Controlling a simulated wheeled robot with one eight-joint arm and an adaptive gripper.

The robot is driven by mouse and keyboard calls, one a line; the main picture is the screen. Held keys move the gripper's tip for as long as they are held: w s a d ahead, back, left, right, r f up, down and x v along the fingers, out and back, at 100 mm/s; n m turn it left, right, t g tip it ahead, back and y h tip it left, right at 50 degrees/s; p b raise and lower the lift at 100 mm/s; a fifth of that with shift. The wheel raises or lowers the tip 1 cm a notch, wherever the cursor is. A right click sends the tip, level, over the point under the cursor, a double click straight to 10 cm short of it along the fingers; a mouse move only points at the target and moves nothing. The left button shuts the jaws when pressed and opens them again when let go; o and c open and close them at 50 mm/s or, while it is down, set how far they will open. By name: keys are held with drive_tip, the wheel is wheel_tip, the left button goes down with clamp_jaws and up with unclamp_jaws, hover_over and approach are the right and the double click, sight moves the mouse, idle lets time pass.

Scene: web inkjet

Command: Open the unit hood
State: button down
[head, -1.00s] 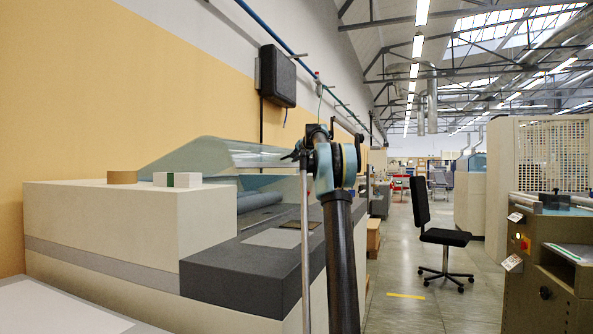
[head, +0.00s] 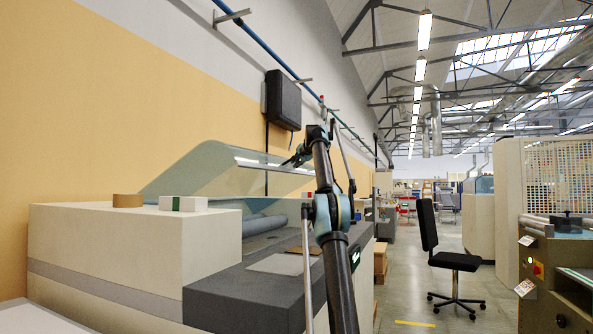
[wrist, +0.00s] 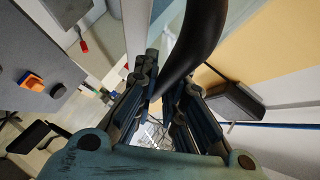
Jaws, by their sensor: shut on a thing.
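The clear unit hood (head: 215,165) is tilted up over the grey and cream machine in the head view, with a gap beneath its front edge. A pale strip (head: 262,165) runs along that edge. My gripper (head: 299,159) is at the hood's front right end, small and partly hidden by my arm. In the wrist view, my gripper (wrist: 163,80) has its dark fingers on both sides of a curved black handle (wrist: 196,42) and is shut on it. The exact finger contact is partly hidden.
A black wall box (head: 283,99) hangs behind the hood. A black chair (head: 450,260) stands on open floor to the right.

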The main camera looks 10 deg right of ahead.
drive_tip(key=shift+s+r, duration=0.25)
drive_tip(key=shift+r, duration=0.1)
drive_tip(key=c, duration=1.9)
unclamp_jaws()
drive_tip(key=shift+o, duration=1.3)
drive_tip(key=shift+s+d+r, duration=0.1)
drive_tip(key=shift+s+r, duration=0.1)
drive_tip(key=shift+s, duration=0.05)
drive_tip(key=shift+w+f, duration=0.15)
drive_tip(key=v, duration=1.2)
